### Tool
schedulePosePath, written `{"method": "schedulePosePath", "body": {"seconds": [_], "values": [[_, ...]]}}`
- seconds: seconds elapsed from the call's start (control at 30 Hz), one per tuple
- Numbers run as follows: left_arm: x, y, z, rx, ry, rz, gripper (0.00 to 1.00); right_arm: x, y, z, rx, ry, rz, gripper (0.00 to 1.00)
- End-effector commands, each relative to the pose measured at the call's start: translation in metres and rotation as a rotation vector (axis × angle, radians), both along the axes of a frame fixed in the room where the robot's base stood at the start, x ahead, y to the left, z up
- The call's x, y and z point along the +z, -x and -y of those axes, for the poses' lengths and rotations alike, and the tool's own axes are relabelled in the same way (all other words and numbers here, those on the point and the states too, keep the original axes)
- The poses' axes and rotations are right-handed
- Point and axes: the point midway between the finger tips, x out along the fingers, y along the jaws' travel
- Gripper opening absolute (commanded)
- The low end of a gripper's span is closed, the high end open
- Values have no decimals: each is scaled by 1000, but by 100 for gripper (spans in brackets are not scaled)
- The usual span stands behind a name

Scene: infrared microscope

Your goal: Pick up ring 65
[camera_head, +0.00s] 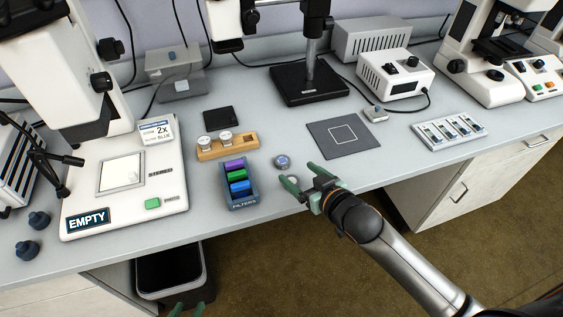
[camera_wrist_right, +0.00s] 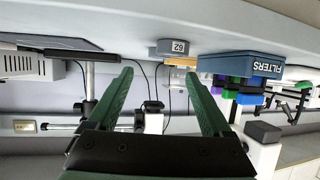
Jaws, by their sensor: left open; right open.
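A small blue-grey round piece (camera_head: 283,161) lies on the bench near its front edge. In the right wrist view, a grey piece with a number label (camera_wrist_right: 172,47) shows ahead between the fingers; the picture is upside down and the number is hard to read. My right gripper (camera_head: 299,179) is open and empty, just in front of the round piece and apart from it. A small pale round spot (camera_head: 293,179) shows between its fingertips; I cannot tell what it is. My left gripper (camera_head: 186,309) is open at the bottom edge, below bench height, mostly out of frame.
A blue filter box (camera_head: 240,205) with coloured filters stands left of the round piece. A wooden holder (camera_head: 228,152) with two white-topped pieces is behind it. A dark mat (camera_head: 346,135) lies to the right. A microscope base (camera_head: 125,215) marked EMPTY stands at left.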

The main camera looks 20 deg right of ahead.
Motion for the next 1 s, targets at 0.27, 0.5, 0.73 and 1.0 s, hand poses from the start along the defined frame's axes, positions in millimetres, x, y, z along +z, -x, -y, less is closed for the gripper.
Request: {"method": "schedulePosePath", "body": {"seconds": [0.27,0.5,0.73,1.0], "values": [[-3,0,2,-4,3,-2,50,-10,-22,-5,0,-1,0,84],[-8,-1,3,-5,2,-4,50,-20,-50,-10,0,0,2,84],[-8,-3,5,-10,4,-3,50,-29,-68,-15,1,0,0,84],[-6,-5,6,-11,7,2,50,-28,-68,-15,1,0,0,80]]}}
